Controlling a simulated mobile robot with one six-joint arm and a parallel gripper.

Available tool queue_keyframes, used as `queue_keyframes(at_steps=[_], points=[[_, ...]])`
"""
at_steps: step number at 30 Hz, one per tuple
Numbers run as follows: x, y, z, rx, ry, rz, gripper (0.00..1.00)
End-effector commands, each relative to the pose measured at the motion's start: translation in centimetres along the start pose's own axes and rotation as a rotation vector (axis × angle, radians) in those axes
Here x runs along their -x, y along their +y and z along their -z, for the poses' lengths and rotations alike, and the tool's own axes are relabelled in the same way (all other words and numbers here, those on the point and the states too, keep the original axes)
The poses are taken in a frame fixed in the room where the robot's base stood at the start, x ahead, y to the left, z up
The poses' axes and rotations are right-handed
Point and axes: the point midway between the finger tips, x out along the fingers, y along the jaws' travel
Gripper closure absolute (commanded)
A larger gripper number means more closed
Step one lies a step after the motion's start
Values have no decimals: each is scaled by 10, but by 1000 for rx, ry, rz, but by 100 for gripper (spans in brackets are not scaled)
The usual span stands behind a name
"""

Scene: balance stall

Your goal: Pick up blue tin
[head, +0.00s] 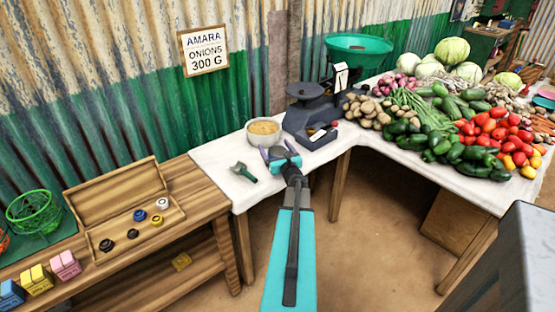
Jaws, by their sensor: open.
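A blue tin (12,294) stands at the lower left corner of the head view, on the wooden bench, cut off by the frame's edge. It is beside a yellow tin (38,280) and a pink tin (65,265). My gripper (279,152) is open over the white-covered table, close to a bowl of tan grains (264,131). It is well to the right of the blue tin and apart from it. I see nothing between its jaws.
An open wooden box (120,244) with several small coloured weights lies on the bench (203,196). A green wire basket (34,212) stands behind the tins. A green-handled tool (243,172), a dark scale (309,112) and piled vegetables occupy the white table (214,160).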

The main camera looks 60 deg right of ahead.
Motion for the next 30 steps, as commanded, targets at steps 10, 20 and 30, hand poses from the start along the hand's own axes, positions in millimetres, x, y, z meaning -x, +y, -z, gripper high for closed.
queue_keyframes(at_steps=[10,20,30], points=[[-7,0,0,0,0,0,18],[-7,0,0,0,0,0,18],[-7,0,0,0,-1,0,63]])
